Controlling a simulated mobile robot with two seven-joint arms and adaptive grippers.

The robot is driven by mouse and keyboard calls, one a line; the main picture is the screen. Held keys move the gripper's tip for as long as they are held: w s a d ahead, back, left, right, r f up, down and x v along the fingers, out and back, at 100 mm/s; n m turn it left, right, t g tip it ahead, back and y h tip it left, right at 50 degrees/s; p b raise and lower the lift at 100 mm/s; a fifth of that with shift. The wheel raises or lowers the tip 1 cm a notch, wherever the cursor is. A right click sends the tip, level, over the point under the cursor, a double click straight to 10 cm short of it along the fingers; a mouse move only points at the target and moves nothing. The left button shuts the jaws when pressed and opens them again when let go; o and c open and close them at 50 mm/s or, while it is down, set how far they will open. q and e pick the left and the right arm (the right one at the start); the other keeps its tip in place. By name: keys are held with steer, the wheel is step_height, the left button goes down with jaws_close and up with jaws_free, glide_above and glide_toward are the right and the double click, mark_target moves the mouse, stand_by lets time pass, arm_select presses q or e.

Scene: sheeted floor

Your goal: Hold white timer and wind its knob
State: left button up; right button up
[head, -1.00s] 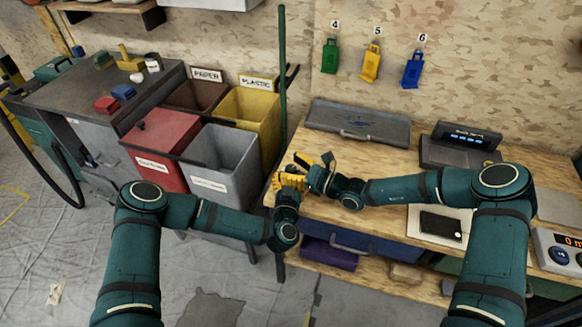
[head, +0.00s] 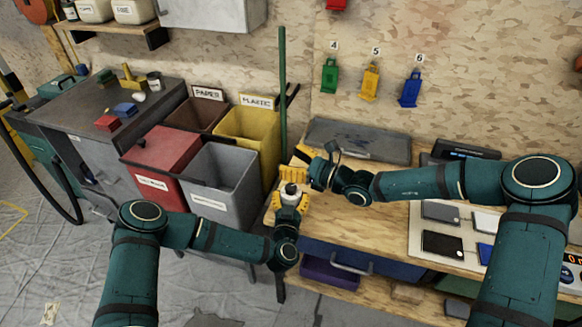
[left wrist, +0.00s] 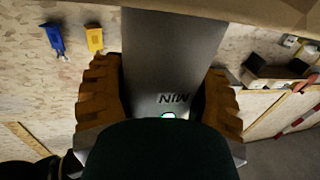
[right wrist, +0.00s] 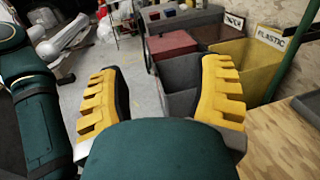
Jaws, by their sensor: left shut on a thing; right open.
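The white timer (head: 290,188) is held in my left gripper (head: 290,198), off the left end of the workbench. Only a small pale part with a dark top shows in the head view. In the left wrist view the timer (left wrist: 172,60) is a grey-looking block between both yellow fingers, with upside-down "MIN" lettering and a small lit spot. I cannot make out its knob clearly. My right gripper (head: 307,164) is close above and right of the timer, apart from it as far as I can tell. In the right wrist view my right gripper (right wrist: 161,92) is open and empty.
The wooden workbench (head: 370,212) carries a grey tray (head: 358,140) at the back and a board (head: 420,228) with dark and light tiles. Grey (head: 212,190), red and yellow bins stand left of it. Colored tags hang on the wall.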

steer(key=s+a+n+g, duration=0.3)
steer(key=a+n+g, duration=0.35)
steer(key=n, duration=0.65)
steer(key=n+g+h, duration=0.2)
steer(key=n+h, duration=1.4)
steer(key=n, duration=0.7)
glide_toward(291, 186)
step_height(291, 186, down, 10)
steer(key=shift+w+d+f, duration=0.1)
